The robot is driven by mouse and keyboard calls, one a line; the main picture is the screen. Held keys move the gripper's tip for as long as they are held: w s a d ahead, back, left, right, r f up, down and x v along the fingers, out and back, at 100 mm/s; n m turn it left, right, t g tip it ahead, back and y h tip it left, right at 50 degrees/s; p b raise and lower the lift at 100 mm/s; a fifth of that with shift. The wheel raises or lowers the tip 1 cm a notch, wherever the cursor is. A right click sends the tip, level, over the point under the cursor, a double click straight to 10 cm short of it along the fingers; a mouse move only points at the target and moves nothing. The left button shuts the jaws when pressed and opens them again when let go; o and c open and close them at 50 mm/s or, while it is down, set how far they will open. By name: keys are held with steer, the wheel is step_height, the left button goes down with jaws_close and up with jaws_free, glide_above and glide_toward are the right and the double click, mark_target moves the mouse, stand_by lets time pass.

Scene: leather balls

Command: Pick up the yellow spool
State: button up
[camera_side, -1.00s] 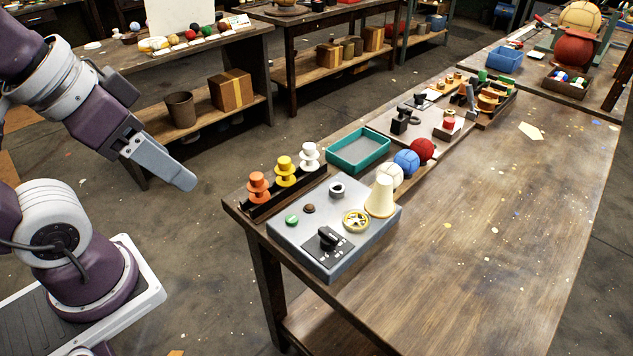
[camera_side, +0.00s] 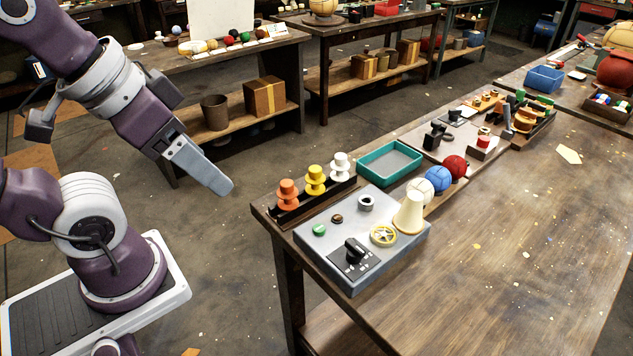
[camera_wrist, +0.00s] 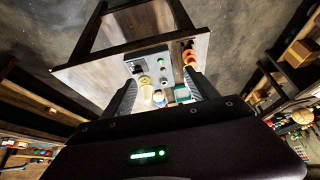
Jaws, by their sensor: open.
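The yellow spool (camera_side: 315,180) stands upright in the middle of a dark rack (camera_side: 290,211) at the near left corner of the workbench. An orange spool (camera_side: 287,195) is on its left and a white spool (camera_side: 340,166) on its right. My gripper (camera_side: 226,188) is off the bench's left edge, angled down toward the rack, apart from all spools and empty. In the wrist view its two dark fingers are spread wide (camera_wrist: 162,90). An orange spool (camera_wrist: 188,56) shows there beside the right finger; I cannot clearly make out the yellow one.
A grey control box (camera_side: 345,283) with a black knob, a yellow handwheel and a cream cone (camera_side: 409,212) sits just in front of the rack. A teal tray (camera_side: 390,163) and white, blue and red balls lie beyond. The bench's right side is largely clear.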

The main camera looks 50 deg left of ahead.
steer(key=n+g, duration=0.6)
steer(key=n, duration=1.5)
glide_above(315, 168)
steer(key=f, duration=1)
steer(key=d+f, duration=0.1)
steer(key=f, duration=0.4)
steer(key=shift+s, duration=0.25)
steer(key=f, duration=0.7)
steer(key=shift+w+a, duration=0.2)
steer(key=shift+a, duration=0.2)
steer(key=c, duration=1.4)
